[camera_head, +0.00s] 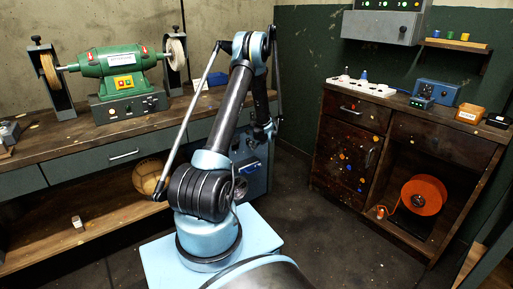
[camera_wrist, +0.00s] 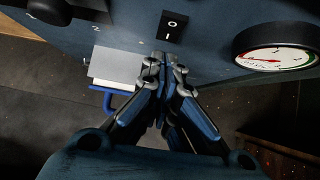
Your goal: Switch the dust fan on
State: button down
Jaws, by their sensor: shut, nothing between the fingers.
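In the head view my gripper (camera_head: 268,133) is at the end of my arm, in front of the blue-grey cabinet (camera_head: 256,180), partly hidden by my arm. No label shows that names this cabinet as the dust fan.
A round gauge (camera_wrist: 275,46) is right of the switch, a dark knob (camera_wrist: 50,10) at the upper left. A white plate (camera_wrist: 115,66) and blue handle (camera_wrist: 120,107) lie left of my fingers. A green grinder (camera_head: 120,68) stands on the left bench; an orange reel (camera_head: 424,194) sits right.

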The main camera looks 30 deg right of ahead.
jog(key=shift+w+f, duration=0.1)
jog(key=shift+w, duration=0.6)
jog(key=shift+w+f, duration=0.15)
jog(key=shift+w, duration=0.15)
jog(key=shift+r, duration=0.85)
